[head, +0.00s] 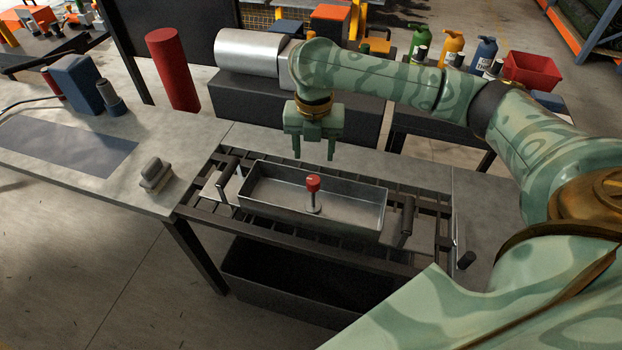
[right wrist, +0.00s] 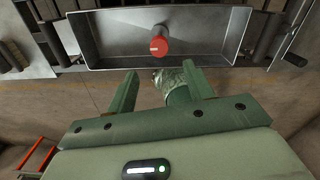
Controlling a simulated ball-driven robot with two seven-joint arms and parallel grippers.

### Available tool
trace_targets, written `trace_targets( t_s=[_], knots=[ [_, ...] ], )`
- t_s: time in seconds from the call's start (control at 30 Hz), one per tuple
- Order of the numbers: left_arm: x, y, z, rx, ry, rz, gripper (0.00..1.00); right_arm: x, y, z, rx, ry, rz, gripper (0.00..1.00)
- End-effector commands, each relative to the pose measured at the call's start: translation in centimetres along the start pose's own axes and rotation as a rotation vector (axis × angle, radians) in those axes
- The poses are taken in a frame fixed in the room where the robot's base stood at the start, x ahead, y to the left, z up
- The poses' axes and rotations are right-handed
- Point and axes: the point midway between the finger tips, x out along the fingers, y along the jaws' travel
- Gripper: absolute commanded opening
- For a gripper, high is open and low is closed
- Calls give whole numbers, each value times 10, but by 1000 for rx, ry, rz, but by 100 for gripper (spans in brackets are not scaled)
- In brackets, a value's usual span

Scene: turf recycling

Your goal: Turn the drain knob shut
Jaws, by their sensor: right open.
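The red drain knob (head: 313,184) stands upright on a short grey stem in the middle of a shallow metal tray (head: 262,205). A small pale mark shows on the knob. My right gripper (head: 314,157) points down, open and empty, above the tray's far side and clear of the knob. In the right wrist view, the knob (right wrist: 159,46) shows beyond the two spread fingers (right wrist: 160,68), roughly centred between them and untouched. The tray (right wrist: 100,45) also shows there. I cannot tell from the mark whether the drain is open or shut. My left gripper is not in view.
The tray sits on a dark slatted frame with black handles (head: 405,215) at its ends. A dark bin (head: 290,285) lies below. A grey brush-like block (head: 155,175) rests on the left bench.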

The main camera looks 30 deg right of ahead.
Motion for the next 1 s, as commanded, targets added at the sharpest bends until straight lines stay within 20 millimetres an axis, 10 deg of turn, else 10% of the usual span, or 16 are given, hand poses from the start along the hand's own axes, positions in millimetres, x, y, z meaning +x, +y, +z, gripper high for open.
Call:
trace_targets(
  t_s=[0.33,0.8,1.0],
  knots=[
    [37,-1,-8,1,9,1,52,81,0,0,0,2,-2,52],
    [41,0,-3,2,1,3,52,94,0,0,0,-1,1,52],
    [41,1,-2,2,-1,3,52,94,0,0,0,-1,1,7]
  ],
)
